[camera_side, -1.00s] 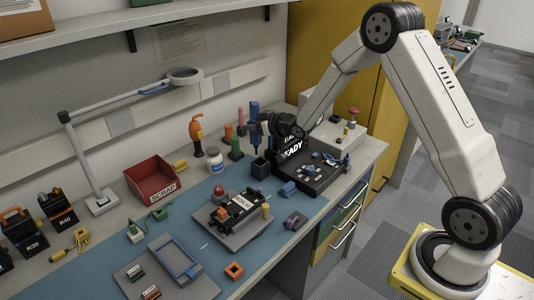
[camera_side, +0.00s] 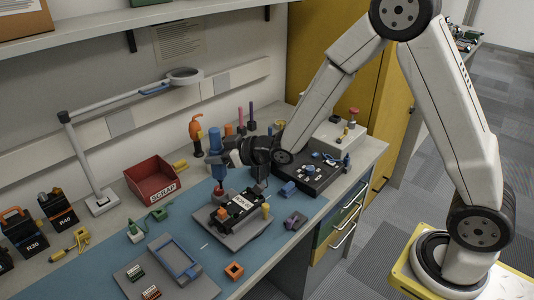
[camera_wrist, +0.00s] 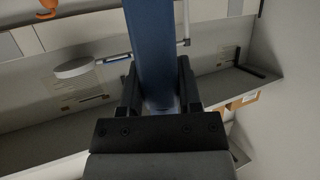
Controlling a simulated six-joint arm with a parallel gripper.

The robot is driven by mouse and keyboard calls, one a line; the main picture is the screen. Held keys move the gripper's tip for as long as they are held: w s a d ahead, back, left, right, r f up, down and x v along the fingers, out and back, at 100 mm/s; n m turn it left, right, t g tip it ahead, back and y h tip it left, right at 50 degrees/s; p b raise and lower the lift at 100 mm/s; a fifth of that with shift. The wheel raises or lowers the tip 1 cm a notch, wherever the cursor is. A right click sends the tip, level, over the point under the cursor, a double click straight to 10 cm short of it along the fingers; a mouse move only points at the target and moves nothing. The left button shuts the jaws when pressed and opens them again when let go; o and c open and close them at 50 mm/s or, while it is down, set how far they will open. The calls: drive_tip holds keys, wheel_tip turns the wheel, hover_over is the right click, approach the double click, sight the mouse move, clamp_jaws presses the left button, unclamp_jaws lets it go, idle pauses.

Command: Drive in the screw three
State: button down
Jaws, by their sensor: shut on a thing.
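In the wrist view the blue handle (camera_wrist: 152,50) runs between the two dark fingers (camera_wrist: 158,95). The screwdriver's lower end is just above or beside a red-topped piece (camera_side: 219,191) at the back edge of a dark unit. I cannot tell if they touch. The dark unit (camera_side: 238,205) with a white label lies on a grey plate (camera_side: 238,240), with a yellow piece (camera_side: 266,209) at its right. Screw three cannot be told apart at this size.
A red scrap bin (camera_side: 152,182) stands at the back left. A blue-framed grey tray (camera_side: 175,258) lies front left, with an orange square piece (camera_side: 234,270) to its right. A purple piece (camera_side: 295,220) lies right of the unit. A black station (camera_side: 318,178) stands further right.

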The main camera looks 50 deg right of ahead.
sight(225, 176)
drive_tip(key=shift+f, duration=0.2)
drive_tip(key=shift+f, duration=2.5)
drive_tip(key=shift+f, duration=0.8)
idle(2.8)
drive_tip(key=shift+r, duration=0.15)
drive_tip(key=shift+r, duration=2.5)
